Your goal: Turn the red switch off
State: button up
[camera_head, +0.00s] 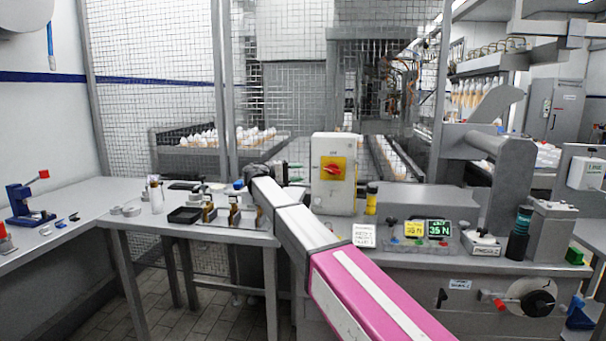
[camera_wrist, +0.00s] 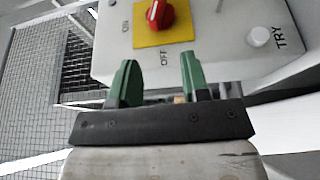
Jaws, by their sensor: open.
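The red switch (camera_head: 333,170) is a rotary knob on a yellow plate, on the front of a pale grey box (camera_head: 345,193). In the wrist view the red knob (camera_wrist: 155,13) is at the top edge, partly cut off. ON is printed left of the plate and OFF below it, on the side nearer my fingers. The handle lies roughly level in the head view; which mark it points to is unclear. My gripper (camera_head: 290,173) is left of the box in the head view. Its green fingers (camera_wrist: 158,62) are apart and empty, short of the knob.
A yellow-capped bottle (camera_head: 371,198) stands right of the box. Two small displays (camera_head: 427,230) and a sign (camera_head: 363,235) are on the counter. A black tray (camera_head: 186,215) and small items lie on the left table. A wire mesh fence (camera_head: 160,100) stands behind.

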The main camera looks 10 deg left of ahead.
jog(key=o, duration=0.8)
jog(key=shift+d, duration=0.1)
jog(key=shift+o, duration=1.4)
jog(key=shift+d+y, duration=0.3)
jog(key=shift+d, duration=0.05)
jog(key=d+y, duration=0.3)
jog(key=d, duration=0.1)
jog(key=d+r+m+y, duration=0.1)
jog(key=d+y, duration=0.2)
jog(key=d, duration=0.1)
jog(key=d+m+t+y, duration=0.1)
jog(key=d+y, duration=0.3)
jog(key=shift+s+r, duration=0.15)
jog(key=shift+s, duration=0.15)
jog(key=m+t+y, duration=0.2)
jog(key=m+y, duration=0.2)
jog(key=y, duration=0.5)
send_near(333, 169)
jog(key=x, duration=1)
jog(key=shift+w, duration=0.2)
jog(key=shift+c, duration=0.3)
